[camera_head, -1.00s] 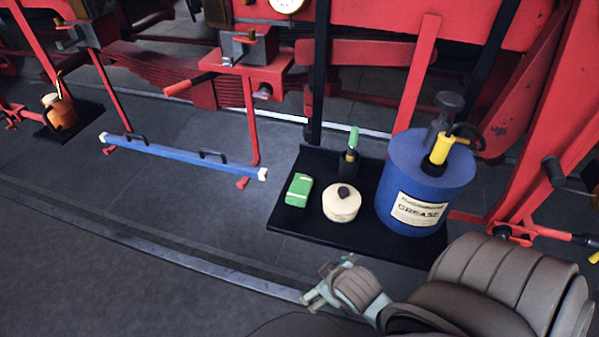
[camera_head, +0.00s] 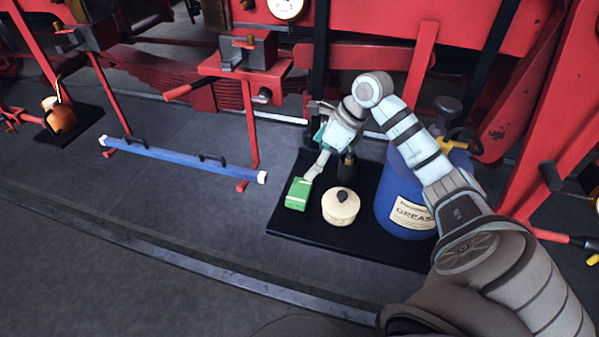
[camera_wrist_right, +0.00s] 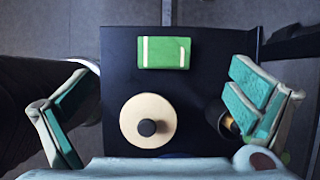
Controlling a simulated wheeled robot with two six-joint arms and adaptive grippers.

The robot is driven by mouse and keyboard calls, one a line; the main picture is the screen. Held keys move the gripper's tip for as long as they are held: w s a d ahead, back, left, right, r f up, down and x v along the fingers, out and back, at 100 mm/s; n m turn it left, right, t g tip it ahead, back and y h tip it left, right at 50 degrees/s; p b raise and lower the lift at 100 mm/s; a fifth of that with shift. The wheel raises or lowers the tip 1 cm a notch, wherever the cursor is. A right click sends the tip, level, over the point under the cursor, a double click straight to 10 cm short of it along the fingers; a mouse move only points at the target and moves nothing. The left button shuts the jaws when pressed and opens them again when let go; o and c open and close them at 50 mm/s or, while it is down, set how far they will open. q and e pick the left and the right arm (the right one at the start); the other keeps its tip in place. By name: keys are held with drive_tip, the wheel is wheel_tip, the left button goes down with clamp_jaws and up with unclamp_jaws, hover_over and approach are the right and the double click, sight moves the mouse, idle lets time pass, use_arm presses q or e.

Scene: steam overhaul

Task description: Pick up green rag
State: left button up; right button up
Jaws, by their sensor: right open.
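The green rag (camera_head: 298,194) is a small folded block with pale stripes. It lies on the left part of a black tray (camera_head: 291,226). In the right wrist view the rag (camera_wrist_right: 164,52) lies near the top of the tray, ahead of the fingers and midway between them. My right gripper (camera_head: 312,172) is above the tray, its tip close beside the rag in the head view. In the right wrist view my right gripper (camera_wrist_right: 160,110) has its fingers wide apart with nothing held. My left gripper is not in view.
A cream round tin (camera_head: 341,206) with a black knob stands beside the rag. A dark bottle (camera_head: 347,166) is partly hidden by my right arm. A blue grease drum (camera_head: 400,192) stands at the tray's right.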

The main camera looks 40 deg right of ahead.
sight(300, 190)
drive_tip(key=shift+g+h, duration=0.3)
drive_tip(key=b+x, duration=0.3)
drive_tip(key=x, duration=0.1)
drive_tip(key=s+d+b+x, duration=0.1)
drive_tip(key=b+x, duration=0.2)
drive_tip(key=x, duration=0.2)
drive_tip(key=b+x, duration=0.4)
drive_tip(key=shift+d+f, duration=0.2)
drive_tip(key=shift+f, duration=0.55)
drive_tip(key=shift+w+a, duration=0.1)
drive_tip(key=shift+r, duration=0.1)
drive_tip(key=shift+c, duration=0.4)
drive_tip(key=c, duration=1.1)
drive_tip(key=shift+r, duration=0.2)
